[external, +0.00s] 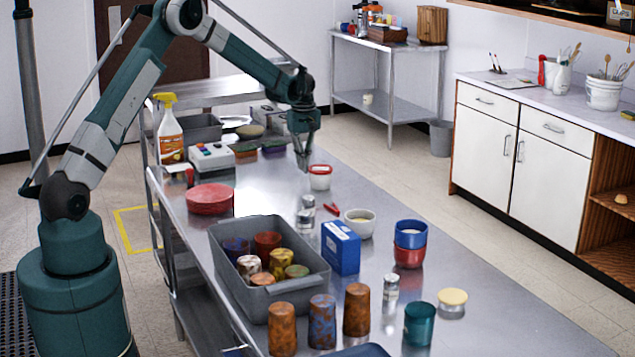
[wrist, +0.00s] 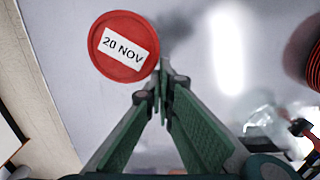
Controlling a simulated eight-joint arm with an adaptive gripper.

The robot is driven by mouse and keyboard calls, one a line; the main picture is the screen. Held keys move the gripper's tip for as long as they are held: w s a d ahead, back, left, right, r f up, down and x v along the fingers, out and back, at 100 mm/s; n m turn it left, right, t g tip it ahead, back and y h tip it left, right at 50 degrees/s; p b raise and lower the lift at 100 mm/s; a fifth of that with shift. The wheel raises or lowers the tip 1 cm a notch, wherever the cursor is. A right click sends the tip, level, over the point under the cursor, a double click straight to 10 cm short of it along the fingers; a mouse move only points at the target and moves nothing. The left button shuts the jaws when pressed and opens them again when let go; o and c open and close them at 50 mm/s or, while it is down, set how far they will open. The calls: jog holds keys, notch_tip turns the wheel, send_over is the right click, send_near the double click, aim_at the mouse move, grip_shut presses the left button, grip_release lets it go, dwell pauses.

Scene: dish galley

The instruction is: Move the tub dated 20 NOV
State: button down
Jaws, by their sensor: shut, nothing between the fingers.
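The tub dated 20 NOV (wrist: 122,68) has a round red lid with a white label, and its lid fills the upper left of the wrist view. In the external view the tub (external: 320,178) is small, with a red lid and a pale body, and stands on the steel table. My gripper (external: 304,168) is beside it, just to its left in the external view. In the wrist view my gripper (wrist: 162,85) is shut and empty, with its fingertips by the lid's lower right edge. I cannot tell whether they touch.
A grey bin (external: 225,262) of patterned cups, a blue box (external: 340,247), a white bowl (external: 359,223) and small shakers (external: 306,220) stand nearer on the table (external: 460,270). Red plates (external: 209,199) are stacked at left. The table's edge is close to the tub.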

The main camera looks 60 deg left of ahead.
jog(key=shift+d+f, duration=0.1)
jog(key=shift+d, duration=1)
jog(key=shift+a, duration=0.1)
jog(key=shift+a, duration=0.35)
jog(key=a, duration=0.3)
jog(key=shift+b, duration=0.4)
notch_tip(320, 180, up, 10)
dwell(0.5)
